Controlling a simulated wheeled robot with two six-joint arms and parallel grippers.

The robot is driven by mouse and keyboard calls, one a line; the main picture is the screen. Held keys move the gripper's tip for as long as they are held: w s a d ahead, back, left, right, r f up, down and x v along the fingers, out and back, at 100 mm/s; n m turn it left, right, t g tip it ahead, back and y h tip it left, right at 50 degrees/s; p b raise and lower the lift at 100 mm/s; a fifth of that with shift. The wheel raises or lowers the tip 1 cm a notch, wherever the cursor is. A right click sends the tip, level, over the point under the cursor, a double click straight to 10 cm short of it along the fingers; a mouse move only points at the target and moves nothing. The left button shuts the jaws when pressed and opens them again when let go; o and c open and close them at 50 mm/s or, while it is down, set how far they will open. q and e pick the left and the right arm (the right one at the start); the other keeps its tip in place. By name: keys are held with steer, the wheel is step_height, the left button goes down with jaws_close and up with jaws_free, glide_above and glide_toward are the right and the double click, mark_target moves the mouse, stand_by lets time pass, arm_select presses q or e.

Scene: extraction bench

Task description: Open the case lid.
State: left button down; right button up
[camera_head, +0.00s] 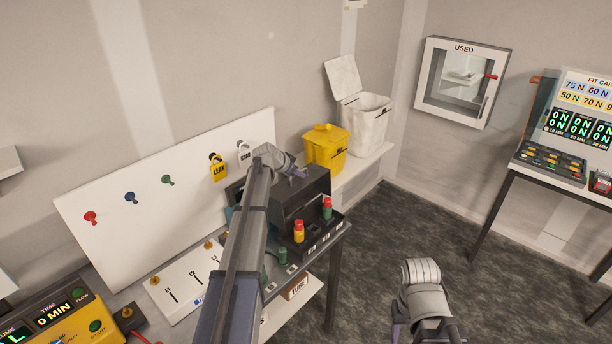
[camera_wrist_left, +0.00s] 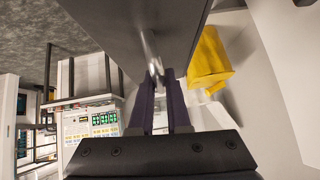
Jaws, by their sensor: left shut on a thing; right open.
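The dark case (camera_head: 305,190) stands on the bench, partly hidden by my left arm. In the left wrist view a broad dark panel of the case (camera_wrist_left: 125,30) fills the top, with a small metal handle (camera_wrist_left: 150,50) on it. My left gripper (camera_head: 296,170) is at the top of the case. In the left wrist view its dark purple fingers (camera_wrist_left: 161,76) are close together and shut on the handle. The lid looks closed, though the arm covers part of it. My right gripper (camera_head: 420,325) is open at the bottom of the head view, well away from the case; its fingertips are mostly hidden.
Red-capped and yellow vials (camera_head: 299,231) stand in a rack in front of the case. A yellow bin (camera_head: 325,150) and a white open-lidded bin (camera_head: 366,125) stand behind right. A white pegboard (camera_head: 130,200) is at left. The floor (camera_head: 400,220) to the right is clear.

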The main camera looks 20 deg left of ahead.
arm_select(q)
steer(key=shift+w+a+f, duration=0.15)
steer(key=shift+w+a, duration=0.05)
steer(key=shift+a, duration=0.45)
steer(key=shift+w+a+f, duration=0.1)
steer(key=shift+w+a, duration=0.1)
steer(key=shift+a, duration=0.45)
steer(key=c, duration=0.9)
jaws_free()
steer(key=shift+r, duration=0.1)
steer(key=p+v, duration=0.5)
steer(key=v, duration=0.2)
steer(key=shift+s+r, duration=0.1)
steer(key=shift+s+a+r, duration=0.1)
steer(key=shift+s+a, duration=0.05)
steer(key=shift+s, duration=0.05)
